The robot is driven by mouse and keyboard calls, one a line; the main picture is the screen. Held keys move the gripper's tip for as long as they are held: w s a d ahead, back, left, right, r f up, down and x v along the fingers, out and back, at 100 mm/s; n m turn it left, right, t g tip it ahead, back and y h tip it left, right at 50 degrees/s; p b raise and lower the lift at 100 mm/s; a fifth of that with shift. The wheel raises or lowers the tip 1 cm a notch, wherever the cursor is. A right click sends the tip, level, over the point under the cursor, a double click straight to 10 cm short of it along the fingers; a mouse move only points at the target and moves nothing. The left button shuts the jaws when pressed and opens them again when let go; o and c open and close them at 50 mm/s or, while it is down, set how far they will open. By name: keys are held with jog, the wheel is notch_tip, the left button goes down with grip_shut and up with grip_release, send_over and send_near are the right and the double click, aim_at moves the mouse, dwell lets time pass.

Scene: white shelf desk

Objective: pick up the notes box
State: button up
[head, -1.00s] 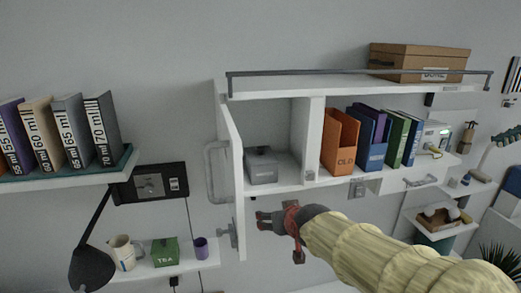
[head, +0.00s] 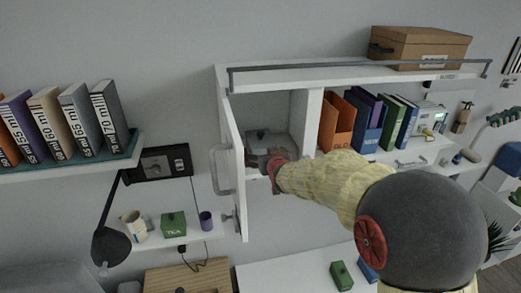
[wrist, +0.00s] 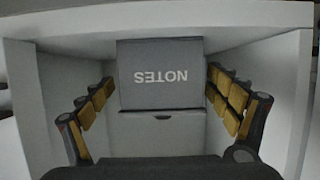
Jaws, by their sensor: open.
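In the wrist view the notes box (wrist: 160,75) sits inside the white cubby, centred between the fingers of my gripper (wrist: 162,118). The fingers are open, one on each side of the box, with a gap showing on both sides. In the head view the notes box (head: 268,137) is partly hidden behind my gripper (head: 262,158), which reaches into the cubby opening. The box's lower part is hidden there.
The white cubby's walls (wrist: 285,95) stand close outside both fingers. An open cabinet door (head: 234,165) stands at the cubby's left. Orange and blue files (head: 337,125) fill the compartment to the right. A rail (head: 350,66) runs along the shelf top.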

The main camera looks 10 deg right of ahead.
jog(key=shift+w+r, duration=0.1)
jog(key=shift+w, duration=0.25)
jog(key=shift+p+x, duration=1.1)
jog(key=shift+x, duration=0.95)
jog(key=shift+r, duration=0.15)
jog(key=shift+c, duration=1.1)
jog(key=c, duration=1.1)
jog(key=shift+c, duration=0.3)
